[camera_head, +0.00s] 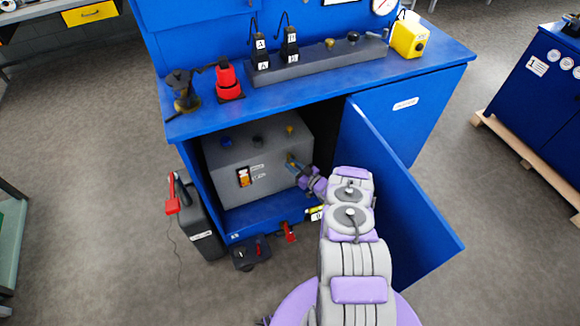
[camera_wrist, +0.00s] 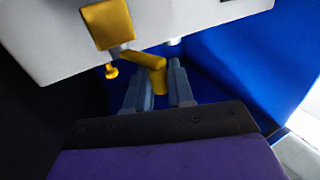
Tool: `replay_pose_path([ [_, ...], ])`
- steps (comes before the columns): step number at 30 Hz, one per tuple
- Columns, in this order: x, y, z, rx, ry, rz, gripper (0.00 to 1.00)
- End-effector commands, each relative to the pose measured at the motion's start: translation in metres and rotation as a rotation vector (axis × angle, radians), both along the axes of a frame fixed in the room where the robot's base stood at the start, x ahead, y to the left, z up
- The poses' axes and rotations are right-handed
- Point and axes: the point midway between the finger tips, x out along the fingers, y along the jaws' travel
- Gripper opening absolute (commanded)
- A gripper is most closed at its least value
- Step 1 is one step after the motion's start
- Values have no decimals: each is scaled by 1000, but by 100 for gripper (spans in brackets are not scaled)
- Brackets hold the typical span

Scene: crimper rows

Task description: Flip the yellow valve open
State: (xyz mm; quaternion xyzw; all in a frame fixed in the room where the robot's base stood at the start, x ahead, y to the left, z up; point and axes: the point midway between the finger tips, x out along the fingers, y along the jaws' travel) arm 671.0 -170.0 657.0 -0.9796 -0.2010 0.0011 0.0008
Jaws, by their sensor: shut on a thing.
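The yellow valve shows in the wrist view as a bent yellow handle (camera_wrist: 150,60) on the grey box's front face. My gripper (camera_wrist: 159,82) has its two grey fingers on either side of the handle's lower end and is shut on it. In the head view my gripper (camera_head: 297,168) reaches the right part of the front of the grey box (camera_head: 220,165). There the fingers cover most of the valve, and its exact angle is hard to tell.
The box sits inside an open blue cabinet (camera_head: 215,218). Its open door (camera_head: 400,200) stands close to the right of my arm. Several knobs and an orange switch (camera_head: 244,177) are on the box. A black-and-red can (camera_head: 197,220) stands on the floor at left.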

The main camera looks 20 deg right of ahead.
Motion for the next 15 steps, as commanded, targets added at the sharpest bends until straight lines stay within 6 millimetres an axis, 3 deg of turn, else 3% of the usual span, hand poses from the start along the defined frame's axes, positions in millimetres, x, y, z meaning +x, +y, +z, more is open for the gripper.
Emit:
replay_pose_path([
  [4, 1, -1, 1, -1, -3, -2, 0],
  [5, 1, -1, 1, -1, -3, -3, 24],
  [10, 1, -1, 1, -1, -4, -2, 40],
  [15, 1, 0, 2, -2, -4, -2, 41],
])
